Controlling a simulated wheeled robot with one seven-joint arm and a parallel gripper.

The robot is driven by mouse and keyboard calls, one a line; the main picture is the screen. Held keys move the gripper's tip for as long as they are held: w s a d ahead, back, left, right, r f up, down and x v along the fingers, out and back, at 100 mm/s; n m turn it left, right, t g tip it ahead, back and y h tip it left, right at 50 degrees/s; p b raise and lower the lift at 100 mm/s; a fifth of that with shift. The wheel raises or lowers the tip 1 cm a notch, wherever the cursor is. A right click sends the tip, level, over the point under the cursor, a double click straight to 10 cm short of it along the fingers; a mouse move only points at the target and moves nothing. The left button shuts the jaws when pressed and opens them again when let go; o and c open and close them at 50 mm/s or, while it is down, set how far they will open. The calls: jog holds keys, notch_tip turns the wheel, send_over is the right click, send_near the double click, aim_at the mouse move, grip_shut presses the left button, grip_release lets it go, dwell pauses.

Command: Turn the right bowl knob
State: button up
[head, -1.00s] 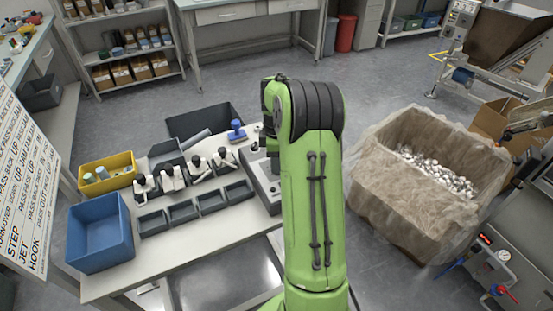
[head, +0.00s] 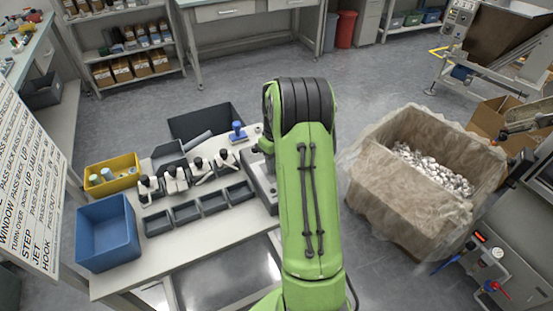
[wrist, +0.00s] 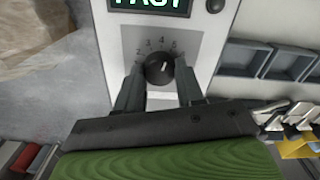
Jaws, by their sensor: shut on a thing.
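The bowl knob (wrist: 160,68) is a round black knob with a white pointer mark, on a grey dial plate (wrist: 131,38) with a numbered scale, in the wrist view. The pointer slants up and slightly right, toward the scale's upper part. My gripper (wrist: 159,82) has its two dark fingers on either side of the knob, shut on it. A display (wrist: 150,5) beyond the dial reads "FAST", partly cut off. In the head view my green arm hides the knob and my gripper.
A dark round button (wrist: 215,5) sits near the display. Grey trays (head: 186,212), a blue bin (head: 105,232) and a yellow bin (head: 110,185) stand on the bench at left. A large lined bin of parts (head: 400,193) stands right of my arm.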

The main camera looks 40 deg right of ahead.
jog(key=shift+m, duration=1.1)
jog(key=o, duration=1)
jog(key=shift+o, duration=0.2)
notch_tip(320, 180, up, 16)
jog(key=p, duration=0.4)
jog(key=shift+f, duration=0.1)
